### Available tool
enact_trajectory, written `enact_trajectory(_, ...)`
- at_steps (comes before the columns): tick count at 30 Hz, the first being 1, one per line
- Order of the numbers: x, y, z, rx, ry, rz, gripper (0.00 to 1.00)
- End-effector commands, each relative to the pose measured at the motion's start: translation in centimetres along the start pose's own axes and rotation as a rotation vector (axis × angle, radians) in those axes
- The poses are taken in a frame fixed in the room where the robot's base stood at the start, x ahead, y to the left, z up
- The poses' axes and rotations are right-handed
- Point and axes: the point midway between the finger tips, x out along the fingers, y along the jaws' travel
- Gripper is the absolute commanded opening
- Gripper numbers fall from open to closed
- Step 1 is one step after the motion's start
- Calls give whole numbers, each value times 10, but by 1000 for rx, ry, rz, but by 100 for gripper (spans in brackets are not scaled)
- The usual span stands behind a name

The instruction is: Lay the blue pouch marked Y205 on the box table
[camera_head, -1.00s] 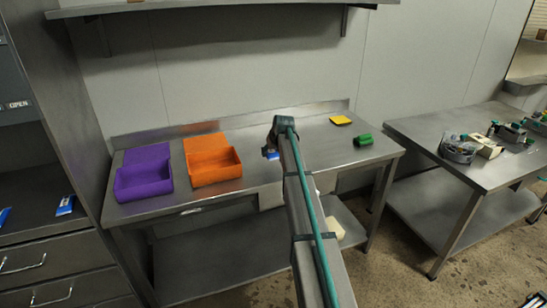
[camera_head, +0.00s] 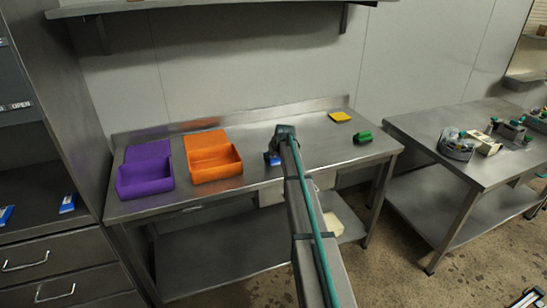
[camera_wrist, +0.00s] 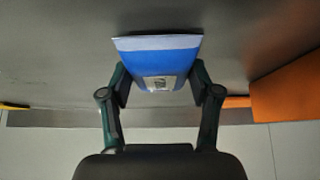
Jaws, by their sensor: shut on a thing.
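A blue pouch (camera_wrist: 158,62) with a white band and a pale label is held between the fingers of my gripper (camera_wrist: 158,88) in the wrist view. The label's marking is too small to read. In the head view the pouch (camera_head: 273,158) shows as a small blue patch at the end of my arm, over the table with the boxes. My gripper there is mostly hidden behind my arm. The box table (camera_head: 255,178) is a steel bench with a purple box (camera_head: 145,180) and an orange box (camera_head: 214,165) on its left part. I cannot tell whether the pouch touches the tabletop.
A yellow item (camera_head: 340,116) and a green item (camera_head: 363,137) lie on the table's right part. Two other blue pouches lie on a cabinet shelf (camera_head: 35,215) at the left. A second table (camera_head: 470,165) with containers stands at the right. A wall shelf (camera_head: 220,5) hangs above.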

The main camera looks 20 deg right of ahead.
Motion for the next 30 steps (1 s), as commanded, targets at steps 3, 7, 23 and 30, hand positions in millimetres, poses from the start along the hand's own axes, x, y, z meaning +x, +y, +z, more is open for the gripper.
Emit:
enact_trajectory(3, 1, 0, 0, 0, 0, 0, 77)
enact_trajectory(7, 0, 0, 0, 0, 0, 0, 87)
enact_trajectory(23, -24, 0, 1, 0, 1, 1, 87)
enact_trajectory(30, -71, 0, 1, 0, 2, 1, 87)
